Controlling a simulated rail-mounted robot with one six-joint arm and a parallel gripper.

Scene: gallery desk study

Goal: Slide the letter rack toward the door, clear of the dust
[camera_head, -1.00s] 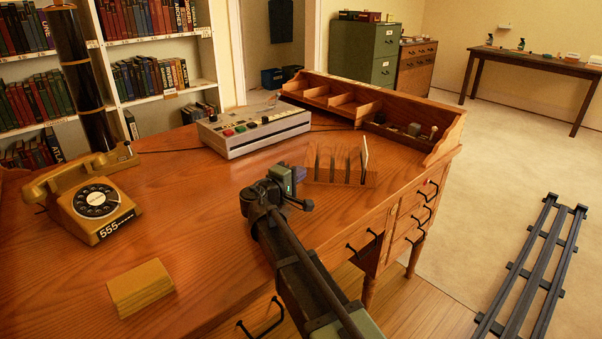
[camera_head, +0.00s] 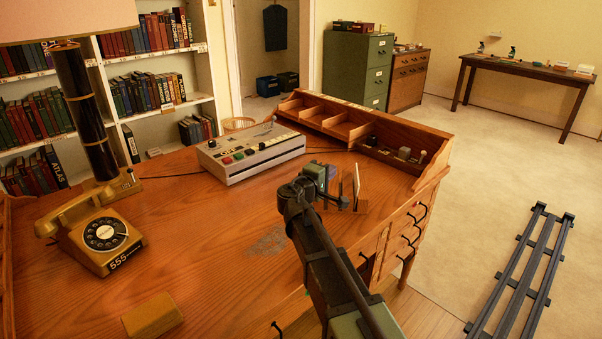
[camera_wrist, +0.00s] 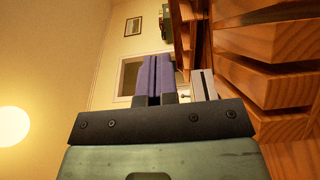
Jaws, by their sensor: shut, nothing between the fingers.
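The wooden letter rack (camera_head: 360,207) stands on the desk's right part, with a pale upright card (camera_head: 356,186) in it. My gripper and wrist hide much of the rack in the head view. In the wrist view the rack's wooden slats (camera_wrist: 265,80) fill the right side, close beside my fingers. My gripper (camera_head: 320,170) is shut and empty at the rack's left side. Its purple fingers (camera_wrist: 155,78) lie together in the wrist view; I cannot tell whether they touch the rack. A grey dust patch (camera_head: 268,242) lies on the desk left of my arm. The doorway (camera_head: 276,60) is at the back.
A grey console (camera_head: 250,152) with buttons sits behind and left of my gripper. A raised pigeonhole unit (camera_head: 345,127) borders the desk's back right. A telephone (camera_head: 102,235), a lamp (camera_head: 85,110) and a wooden block (camera_head: 152,315) stand at left. The middle desk surface is open.

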